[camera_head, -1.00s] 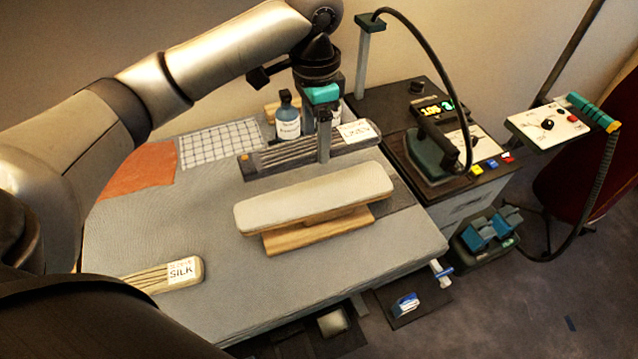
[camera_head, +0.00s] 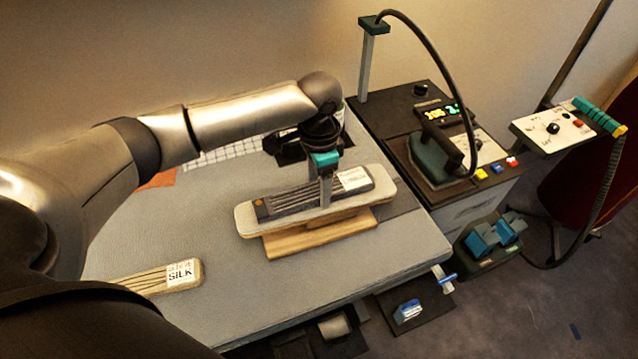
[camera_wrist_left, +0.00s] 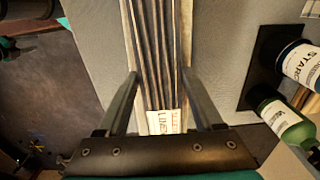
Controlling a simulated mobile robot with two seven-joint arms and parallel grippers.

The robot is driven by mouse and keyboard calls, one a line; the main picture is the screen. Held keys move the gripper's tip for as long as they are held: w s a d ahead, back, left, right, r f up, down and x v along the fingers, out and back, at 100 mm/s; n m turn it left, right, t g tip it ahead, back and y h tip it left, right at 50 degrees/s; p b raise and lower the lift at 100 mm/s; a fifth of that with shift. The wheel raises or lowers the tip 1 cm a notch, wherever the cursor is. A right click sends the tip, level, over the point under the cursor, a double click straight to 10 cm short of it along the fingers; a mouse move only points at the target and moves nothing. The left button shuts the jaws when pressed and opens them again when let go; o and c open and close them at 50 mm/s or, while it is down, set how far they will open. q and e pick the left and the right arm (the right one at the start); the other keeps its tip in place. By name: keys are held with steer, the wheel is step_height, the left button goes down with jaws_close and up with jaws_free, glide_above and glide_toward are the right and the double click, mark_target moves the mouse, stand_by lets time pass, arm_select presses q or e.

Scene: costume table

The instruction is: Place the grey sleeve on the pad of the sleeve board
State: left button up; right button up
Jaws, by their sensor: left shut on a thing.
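The grey sleeve (camera_head: 285,203) is a long, pleated dark-grey piece with a white label at its right end. In the head view it lies lengthwise over the pale pad of the sleeve board (camera_head: 246,222), which stands on a wooden base. My left gripper (camera_head: 325,200) is shut on the grey sleeve, one finger showing in front of it. In the left wrist view the sleeve (camera_wrist_left: 158,60) runs between the two fingers (camera_wrist_left: 160,95). Whether the sleeve touches the pad or hovers just above it I cannot tell. My right gripper is not in view.
A cream sleeve (camera_head: 150,280) labelled SILK lies at the table's front left. An iron (camera_head: 437,155) rests on a station to the right. Two bottles, one of them starch (camera_wrist_left: 303,65), stand beside the board in the wrist view. The grey table (camera_head: 220,300) is clear in front.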

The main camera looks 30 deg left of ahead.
mark_target(319, 189)
arm_select(q)
steer(key=o, duration=1.4)
steer(key=shift+f, duration=0.1)
step_height(319, 189, up, 12)
steer(key=p, duration=0.1)
